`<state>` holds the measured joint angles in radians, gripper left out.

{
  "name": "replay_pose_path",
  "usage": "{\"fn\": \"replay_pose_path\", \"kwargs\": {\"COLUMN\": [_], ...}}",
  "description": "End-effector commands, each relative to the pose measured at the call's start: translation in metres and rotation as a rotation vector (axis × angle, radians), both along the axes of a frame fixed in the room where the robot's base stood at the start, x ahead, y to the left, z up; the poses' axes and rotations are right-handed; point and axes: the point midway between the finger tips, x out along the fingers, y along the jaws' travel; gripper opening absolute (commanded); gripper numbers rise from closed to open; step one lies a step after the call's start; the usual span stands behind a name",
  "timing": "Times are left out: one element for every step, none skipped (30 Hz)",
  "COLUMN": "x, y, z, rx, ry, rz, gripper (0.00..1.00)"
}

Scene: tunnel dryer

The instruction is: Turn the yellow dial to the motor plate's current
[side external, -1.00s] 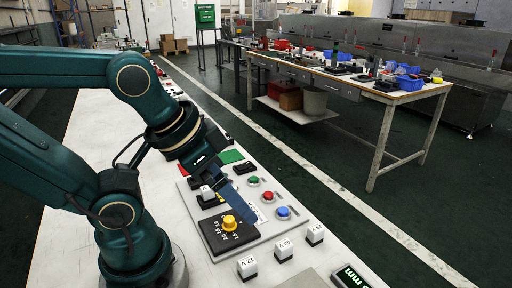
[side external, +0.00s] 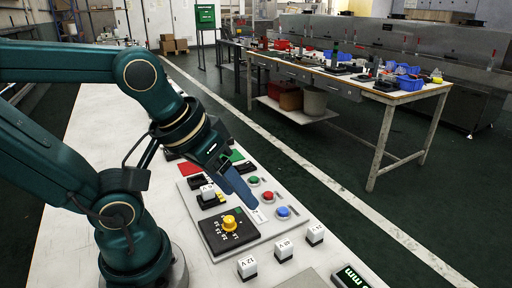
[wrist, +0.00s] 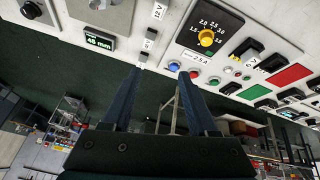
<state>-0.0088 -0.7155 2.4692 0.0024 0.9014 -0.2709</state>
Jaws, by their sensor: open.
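The yellow dial (side external: 229,223) sits on a black square scale plate (side external: 213,238) on the grey panel. In the wrist view the dial (wrist: 207,38) has numbers from 1.5 upward around it, including 2.0, 2.5 and 3.0; its pointer is too small to read. The white motor plate (wrist: 197,59) beside the scale plate reads 2.5 A; in the side view it is partly hidden by my fingers. My gripper (wrist: 160,74) is open and empty, with its blue fingers apart. In the side view my gripper (side external: 250,205) is above the panel, beyond the dial and not touching it.
Green, red and blue buttons (side external: 282,212) line the panel's right side. White-topped blocks (side external: 247,267) marked with voltages stand in front, near a green-lit display (side external: 352,277). A black switch with a white cap (side external: 207,192) stands behind the dial.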

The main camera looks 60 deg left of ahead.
Motion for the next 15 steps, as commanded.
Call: {"fn": "replay_pose_path", "kwargs": {"x": [0.004,0.007,0.01,0.013,0.015,0.018,0.02,0.022,0.024,0.026,0.027,0.028,0.028,0.028,0.028], "y": [0.004,0.007,0.011,0.014,0.018,0.023,0.027,0.032,0.038,0.043,0.048,0.054,0.058,0.062,0.067], "z": [-0.002,-0.004,-0.007,-0.009,-0.012,-0.016,-0.02,-0.023,-0.029,-0.033,-0.038,-0.044,-0.049,-0.053,-0.059], "rx": [-0.037,-0.06,-0.091,-0.112,-0.131,-0.155,-0.171,-0.188,-0.208,-0.22,-0.233,-0.244,-0.251,-0.256,-0.261], "ry": [0.028,0.046,0.071,0.091,0.11,0.139,0.16,0.182,0.214,0.237,0.26,0.289,0.311,0.331,0.356], "rz": [0.095,0.158,0.248,0.313,0.377,0.464,0.531,0.598,0.687,0.753,0.814,0.887,0.935,0.978,1.023], "gripper": [0.59,0.59,0.59,0.59,0.59,0.59,0.59,0.59,0.59,0.59,0.59,0.59,0.59,0.59,0.59]}}
